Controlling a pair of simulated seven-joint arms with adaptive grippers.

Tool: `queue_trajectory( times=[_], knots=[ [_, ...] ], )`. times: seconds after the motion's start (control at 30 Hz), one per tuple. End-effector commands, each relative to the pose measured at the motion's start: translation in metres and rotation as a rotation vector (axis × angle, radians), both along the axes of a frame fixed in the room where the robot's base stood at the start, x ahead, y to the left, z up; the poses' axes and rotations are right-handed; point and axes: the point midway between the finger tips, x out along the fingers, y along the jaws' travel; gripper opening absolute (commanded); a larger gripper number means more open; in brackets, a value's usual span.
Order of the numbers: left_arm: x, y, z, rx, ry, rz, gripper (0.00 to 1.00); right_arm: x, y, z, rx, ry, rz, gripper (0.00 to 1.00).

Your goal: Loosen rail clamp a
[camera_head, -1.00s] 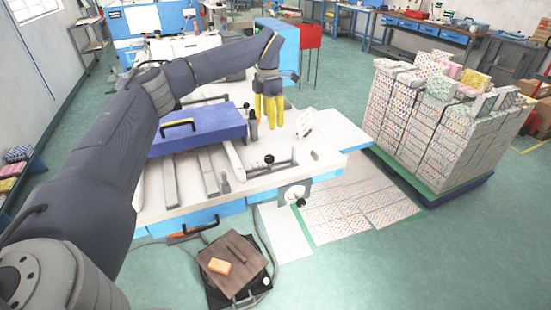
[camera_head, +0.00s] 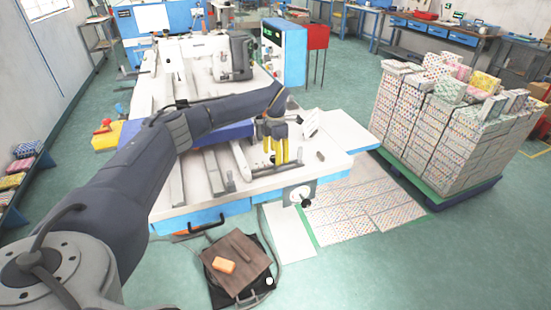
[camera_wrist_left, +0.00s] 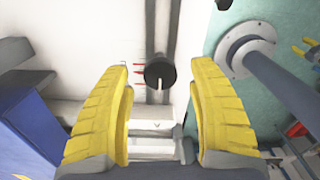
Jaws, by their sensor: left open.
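My left gripper (camera_head: 276,150) reaches down over the front right of the white machine table (camera_head: 300,182). Its yellow fingers are spread apart and empty. In the left wrist view the left gripper (camera_wrist_left: 159,68) shows a round black knob (camera_wrist_left: 160,73) with a pale mark between its fingertips, with space on both sides. The knob looks like part of a rail clamp, but I cannot tell which one carries the letter a. Grey rails (camera_wrist_left: 158,25) run past it. In the head view the gripper hides the knob and much of the crossbar.
A blue slab (camera_head: 228,133) lies on the table, partly behind my left arm. A black-knobbed valve (camera_head: 305,202) sticks out at the table's front. A stack of patterned boxes (camera_head: 445,130) stands on a pallet at right.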

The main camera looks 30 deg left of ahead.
Motion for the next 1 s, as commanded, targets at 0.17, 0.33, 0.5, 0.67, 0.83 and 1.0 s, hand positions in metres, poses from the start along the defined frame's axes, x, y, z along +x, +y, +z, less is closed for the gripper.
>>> queue_trajectory(
  times=[0.17,0.33,0.5,0.67,0.83,1.0],
  knots=[
    [0.000,0.000,-0.012,0.000,-0.001,0.000,0.59,0.000,0.000,0.000,0.000,0.000,0.000,0.44],
    [0.000,0.000,-0.016,0.000,0.000,0.000,0.59,0.000,0.000,0.000,0.000,0.000,0.000,0.44],
    [0.000,0.000,-0.016,0.000,0.000,0.000,0.59,-0.001,0.000,0.000,0.000,0.001,0.000,0.44],
    [0.000,0.000,-0.016,0.000,0.000,0.000,0.53,-0.001,0.000,0.000,0.001,0.001,0.000,0.44],
    [0.000,0.000,-0.016,0.000,0.000,0.000,0.33,-0.001,0.000,0.000,0.001,0.001,0.000,0.44],
    [0.000,0.000,-0.016,0.000,-0.001,0.000,0.14,-0.001,0.000,0.000,0.001,0.001,0.000,0.44]
  ],
)
